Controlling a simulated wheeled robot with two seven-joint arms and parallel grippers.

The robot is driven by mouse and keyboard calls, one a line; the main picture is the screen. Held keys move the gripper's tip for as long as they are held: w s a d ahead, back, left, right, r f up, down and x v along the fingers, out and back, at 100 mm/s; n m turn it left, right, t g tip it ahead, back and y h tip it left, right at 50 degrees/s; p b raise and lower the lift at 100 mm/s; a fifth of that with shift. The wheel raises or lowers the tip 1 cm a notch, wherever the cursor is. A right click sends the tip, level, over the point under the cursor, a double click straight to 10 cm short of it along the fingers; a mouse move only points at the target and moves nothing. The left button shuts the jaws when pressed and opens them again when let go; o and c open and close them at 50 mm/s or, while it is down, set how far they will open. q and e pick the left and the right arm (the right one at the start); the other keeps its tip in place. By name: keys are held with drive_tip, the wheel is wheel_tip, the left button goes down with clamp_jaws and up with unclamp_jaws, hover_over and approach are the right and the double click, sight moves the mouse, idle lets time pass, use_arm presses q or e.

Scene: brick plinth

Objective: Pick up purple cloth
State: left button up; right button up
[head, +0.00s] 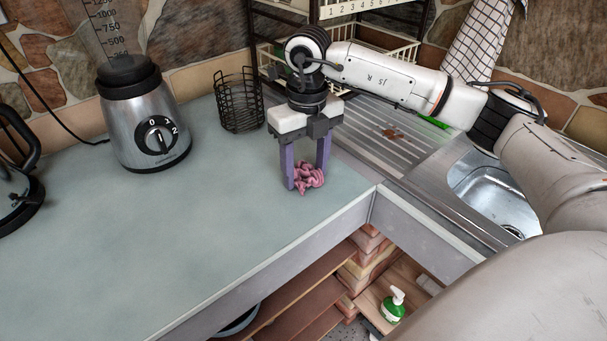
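The purple cloth (309,179) is a small crumpled pinkish-purple bundle on the grey-green countertop, near the counter's right corner. My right gripper (305,183) points down over it, with its two purple-grey fingers apart and reaching down to about the height of the cloth. The cloth shows between the fingers and a little in front of the right one. I cannot tell whether the fingers touch it. My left gripper is not in view.
A blender (141,115) and a black wire basket (239,100) stand at the back of the countertop (150,235). A dish rack (400,48) stands behind my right arm. A metal sink (492,190) is at right.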

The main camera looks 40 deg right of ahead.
sight(305, 170)
drive_tip(key=shift+c, duration=0.2)
wheel_tip(305, 170, up, 10)
drive_tip(key=shift+b, duration=0.3)
drive_tip(key=o, duration=0.4)
drive_tip(key=c, duration=0.3)
drive_tip(key=shift+c, duration=0.2)
